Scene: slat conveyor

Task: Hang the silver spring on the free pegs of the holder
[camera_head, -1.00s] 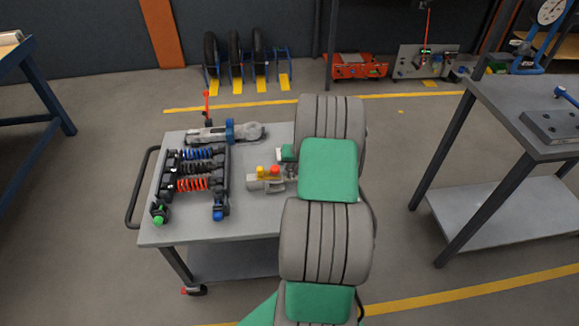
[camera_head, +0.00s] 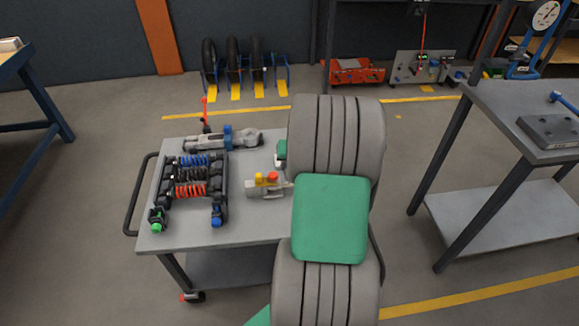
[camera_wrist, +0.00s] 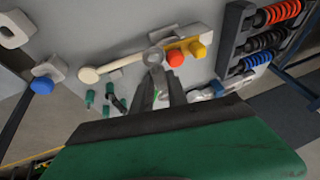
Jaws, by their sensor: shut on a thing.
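The holder (camera_head: 222,180) is a dark rack on the left of the cart. It carries a blue spring (camera_head: 194,160), a black spring (camera_head: 190,174) and a red spring (camera_head: 191,190). In the wrist view the holder (camera_wrist: 230,39) is at the upper right, apart from my gripper. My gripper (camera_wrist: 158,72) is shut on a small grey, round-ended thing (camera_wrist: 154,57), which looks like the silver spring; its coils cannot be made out. In the head view my arm hides my gripper and what it holds. I cannot make out the free pegs clearly.
A pale part with yellow and red knobs (camera_head: 262,187) lies on the cart (camera_head: 255,222) right of the holder. A grey-and-blue part (camera_head: 205,141) lies behind the holder. Green and blue capped ends stand at the cart's front left. Another table (camera_head: 500,105) stands at the right.

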